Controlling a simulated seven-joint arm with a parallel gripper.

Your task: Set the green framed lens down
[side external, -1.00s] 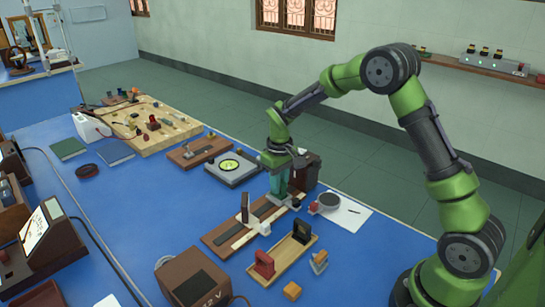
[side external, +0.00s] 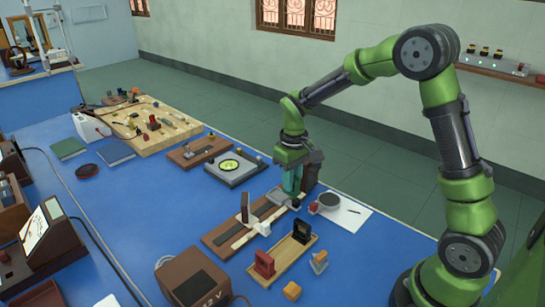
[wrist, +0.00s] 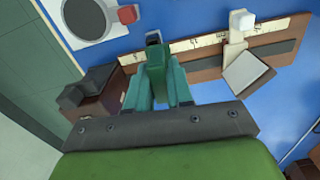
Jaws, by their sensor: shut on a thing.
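My gripper (side external: 291,188) is shut on the green framed lens, with its two teal fingers pointing down near the far end of the optical bench. In the wrist view the green framed lens (wrist: 154,70) shows as a dark green piece between the fingers. The fingers hide much of it in the side view, and I cannot tell whether its foot touches anything. The optical bench (side external: 225,233) is a brown board with a pale scale strip. A white holder with a tilted pale plate (wrist: 245,70) stands on it. A small dark piece (wrist: 153,38) shows just beyond the lens.
A wooden tray (side external: 280,262) holds a red framed piece (side external: 264,262) and a black framed piece (side external: 301,232). A dark box (side external: 310,176) stands close behind my gripper. A grey disc (side external: 329,200) lies on white paper to the right. Blue tabletop is free left of the bench.

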